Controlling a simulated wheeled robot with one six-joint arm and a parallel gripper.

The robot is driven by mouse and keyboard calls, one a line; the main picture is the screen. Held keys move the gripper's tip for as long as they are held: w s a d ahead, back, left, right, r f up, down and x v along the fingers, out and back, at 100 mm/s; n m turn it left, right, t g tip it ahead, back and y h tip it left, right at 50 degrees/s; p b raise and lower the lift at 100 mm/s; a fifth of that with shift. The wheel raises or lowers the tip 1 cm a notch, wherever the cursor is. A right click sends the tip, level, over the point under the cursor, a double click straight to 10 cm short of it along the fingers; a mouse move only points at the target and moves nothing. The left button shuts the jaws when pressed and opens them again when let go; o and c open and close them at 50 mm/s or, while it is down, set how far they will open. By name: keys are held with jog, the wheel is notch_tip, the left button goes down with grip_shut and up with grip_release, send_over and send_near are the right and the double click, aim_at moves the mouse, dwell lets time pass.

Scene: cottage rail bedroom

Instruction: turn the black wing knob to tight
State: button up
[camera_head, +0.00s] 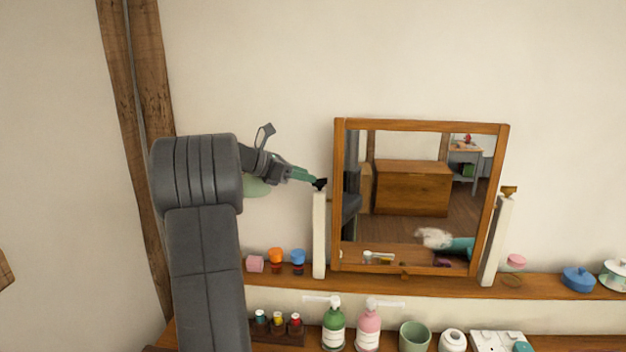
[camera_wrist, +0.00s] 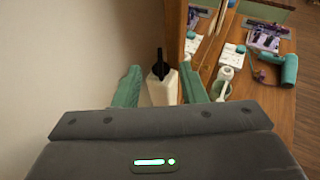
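The black wing knob (camera_head: 320,184) sits on top of the left white post (camera_head: 319,235) beside the framed mirror (camera_head: 421,122). In the wrist view the knob (camera_wrist: 159,61) stands upright above the white post (camera_wrist: 162,91), between my two green fingers. My gripper (camera_head: 311,179) reaches in from the left, its tips right by the knob in the head view. In the wrist view my gripper (camera_wrist: 160,76) is open, with gaps on both sides of the knob and post. Whether a fingertip touches the knob cannot be told.
The mirror's wooden frame (camera_wrist: 174,32) is close to the right finger. An orange-brown knob (camera_head: 509,190) tops the right post. Small coloured pots (camera_head: 276,256) stand on the shelf (camera_head: 440,284). Bottles (camera_head: 334,328) stand below. The wall left of the post is clear.

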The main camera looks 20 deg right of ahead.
aim_at(320, 184)
jog(key=v, duration=0.9)
jog(key=shift+a+r+b, duration=0.15)
jog(key=shift+a+b, duration=0.2)
jog(key=shift+c, duration=1.1)
jog(key=b+x, duration=0.1)
jog(key=x, duration=1.3)
grip_shut()
